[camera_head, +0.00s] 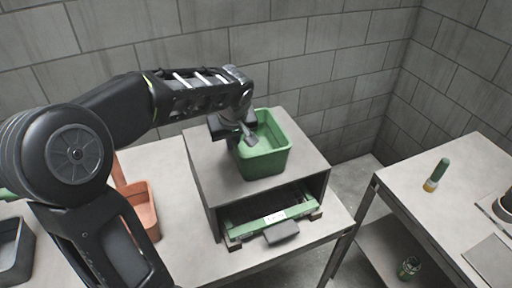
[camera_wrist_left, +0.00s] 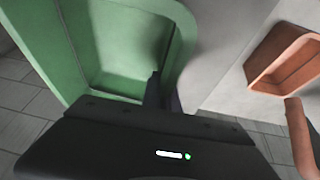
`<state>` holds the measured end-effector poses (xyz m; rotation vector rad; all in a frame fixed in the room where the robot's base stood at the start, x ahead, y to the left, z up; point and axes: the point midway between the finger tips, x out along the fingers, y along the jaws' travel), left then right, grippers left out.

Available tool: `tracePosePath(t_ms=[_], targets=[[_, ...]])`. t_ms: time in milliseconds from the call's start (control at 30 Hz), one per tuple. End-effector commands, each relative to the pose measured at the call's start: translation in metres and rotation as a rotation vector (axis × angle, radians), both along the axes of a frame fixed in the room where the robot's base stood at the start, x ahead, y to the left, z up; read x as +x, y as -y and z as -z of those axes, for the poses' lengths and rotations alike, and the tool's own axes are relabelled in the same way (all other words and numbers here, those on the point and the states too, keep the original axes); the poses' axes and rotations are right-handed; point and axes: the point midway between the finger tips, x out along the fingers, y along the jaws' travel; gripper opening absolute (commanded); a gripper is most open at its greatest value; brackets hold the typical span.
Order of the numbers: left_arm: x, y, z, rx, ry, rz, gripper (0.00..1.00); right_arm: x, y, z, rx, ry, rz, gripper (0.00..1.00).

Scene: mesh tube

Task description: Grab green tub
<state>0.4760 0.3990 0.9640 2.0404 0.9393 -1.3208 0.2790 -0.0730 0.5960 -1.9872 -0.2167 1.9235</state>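The green tub (camera_head: 264,163) stands upright on top of a grey box-like shelf. It looks empty inside. My left gripper (camera_head: 247,137) reaches down from the left at the tub's left rim, with one finger over the inside. In the left wrist view the green tub (camera_wrist_left: 120,45) fills the upper left, and a dark finger (camera_wrist_left: 158,92) lies across its wall. Whether the fingers are open or shut on the rim is hidden. My right gripper does not show in either view.
The grey shelf (camera_head: 215,175) has an open front with a green drawer-like tray (camera_head: 275,210) inside. An orange tub (camera_head: 150,222) stands left of it, with a dark grey tub (camera_head: 14,262) farther left. A second table (camera_head: 450,215) at right holds a green-and-yellow tube (camera_head: 437,174).

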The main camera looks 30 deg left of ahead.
Motion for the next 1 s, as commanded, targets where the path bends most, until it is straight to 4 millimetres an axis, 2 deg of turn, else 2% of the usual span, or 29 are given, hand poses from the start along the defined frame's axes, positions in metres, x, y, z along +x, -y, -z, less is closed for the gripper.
tracePosePath(t_ms=[700,833,867,1000], targets=[[0.000,0.000,-0.002,0.000,0.000,0.000,0.00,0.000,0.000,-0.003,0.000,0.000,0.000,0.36],[0.000,0.000,-0.010,-0.001,-0.001,0.001,0.00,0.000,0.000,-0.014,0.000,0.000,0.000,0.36],[0.001,0.000,-0.011,0.000,0.003,0.000,0.00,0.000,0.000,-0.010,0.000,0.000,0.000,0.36],[0.001,0.000,-0.036,0.000,0.006,-0.001,0.00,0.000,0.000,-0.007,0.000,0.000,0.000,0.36]])
